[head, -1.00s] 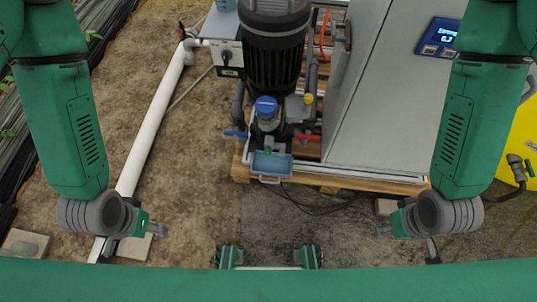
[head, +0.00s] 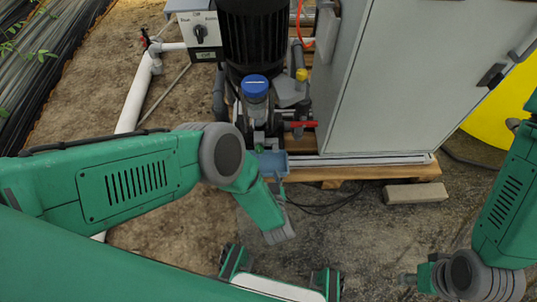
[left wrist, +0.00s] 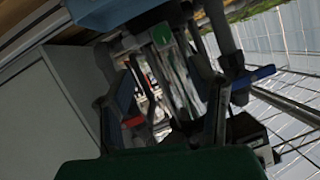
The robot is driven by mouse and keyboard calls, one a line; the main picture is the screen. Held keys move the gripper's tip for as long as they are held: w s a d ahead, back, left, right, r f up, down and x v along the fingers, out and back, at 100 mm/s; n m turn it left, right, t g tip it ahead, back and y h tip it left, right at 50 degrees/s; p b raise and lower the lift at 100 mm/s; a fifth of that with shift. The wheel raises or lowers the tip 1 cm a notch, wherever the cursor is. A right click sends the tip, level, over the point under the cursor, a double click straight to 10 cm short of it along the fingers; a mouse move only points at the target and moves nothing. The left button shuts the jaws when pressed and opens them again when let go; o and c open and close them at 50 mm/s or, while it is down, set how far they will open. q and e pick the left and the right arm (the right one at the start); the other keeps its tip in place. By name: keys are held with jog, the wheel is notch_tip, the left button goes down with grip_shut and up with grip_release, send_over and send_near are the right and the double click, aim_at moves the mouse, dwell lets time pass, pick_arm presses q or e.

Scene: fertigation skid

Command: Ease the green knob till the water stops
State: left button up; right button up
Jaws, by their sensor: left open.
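A small green spot (head: 258,147), probably the green knob, shows in the head view below the blue-capped clear housing (head: 256,90), just above the light blue tray (head: 272,161). It is too small to tell how it is turned. My left gripper (head: 279,208) is in front of the tray, apart from the knob and empty. In the left wrist view its spread fingers (left wrist: 162,95) frame blurred pipework, with a small green spot (left wrist: 152,76) between them. I cannot make out any water. My right gripper (head: 418,281) hangs low at the right, far from the pump; its fingers are unclear.
A red handle (head: 303,124) is right of the housing. A blue handle (left wrist: 255,76) shows in the left wrist view. A grey cabinet (head: 390,85) stands at the right on a wooden pallet, with a block (head: 417,194) before it. A white pipe (head: 138,95) runs at the left.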

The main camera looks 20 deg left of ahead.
aim_at(260, 152)
pick_arm(q)
jog(key=b+x, duration=0.5)
jog(key=x, duration=0.8)
jog(key=shift+b, duration=0.4)
jog(key=shift+w+a+f, duration=0.1)
jog(key=shift+w+a, duration=0.1)
jog(key=shift+w, duration=0.1)
grip_shut()
